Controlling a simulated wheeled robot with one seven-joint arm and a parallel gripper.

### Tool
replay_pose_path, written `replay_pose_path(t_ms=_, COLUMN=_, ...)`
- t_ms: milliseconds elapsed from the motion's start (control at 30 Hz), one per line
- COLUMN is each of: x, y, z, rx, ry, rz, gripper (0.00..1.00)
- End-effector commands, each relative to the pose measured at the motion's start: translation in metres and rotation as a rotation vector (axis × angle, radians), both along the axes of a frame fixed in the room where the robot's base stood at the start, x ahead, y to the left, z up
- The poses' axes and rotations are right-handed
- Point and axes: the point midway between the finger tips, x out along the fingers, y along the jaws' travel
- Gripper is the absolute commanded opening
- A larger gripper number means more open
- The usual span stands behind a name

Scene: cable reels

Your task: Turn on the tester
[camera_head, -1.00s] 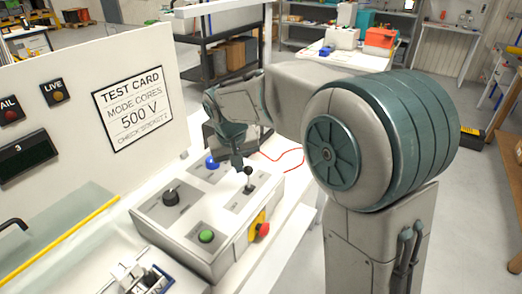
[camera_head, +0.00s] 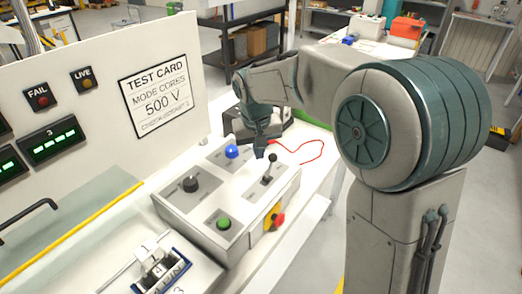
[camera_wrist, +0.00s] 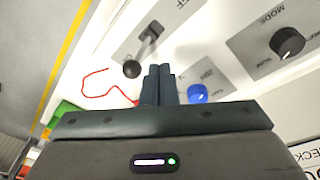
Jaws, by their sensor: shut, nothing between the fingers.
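The tester's control box (camera_head: 205,235) has a lever switch with a black ball (camera_head: 273,157), a black MODE knob (camera_head: 190,184), a blue button (camera_head: 232,151) and a green button (camera_head: 223,223). In the wrist view the lever's ball (camera_wrist: 132,70) leans away from a partly cut-off label ending in "FF". My gripper (camera_head: 260,151) is shut and empty, just left of the lever ball. In the wrist view its fingertips (camera_wrist: 159,70) are close beside the ball; I cannot tell whether they touch. The panel display marked 3 (camera_head: 50,140) is lit green.
A red stop button (camera_head: 277,220) sits on the box's yellow side. A test card (camera_head: 160,88) reads 500 V. FAIL (camera_head: 40,97) and LIVE (camera_head: 85,81) lamps are on the panel. A red cable (camera_head: 305,155) lies on the bench behind the box.

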Motion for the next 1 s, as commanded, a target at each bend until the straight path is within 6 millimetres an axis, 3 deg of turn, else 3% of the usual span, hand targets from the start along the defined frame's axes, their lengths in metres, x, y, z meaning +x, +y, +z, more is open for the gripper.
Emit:
replay_pose_path(t_ms=167, x=-0.001, y=0.005, z=0.004, rx=0.000, ry=-0.001, rz=0.001, gripper=0.00)
replay_pose_path(t_ms=400, x=-0.005, y=0.030, z=0.030, rx=0.001, ry=-0.004, rz=-0.007, gripper=0.00)
replay_pose_path(t_ms=700, x=0.003, y=0.016, z=0.093, rx=0.001, ry=-0.004, rz=-0.014, gripper=0.00)
replay_pose_path(t_ms=1000, x=0.004, y=0.013, z=0.119, rx=0.000, ry=0.000, rz=-0.011, gripper=0.00)
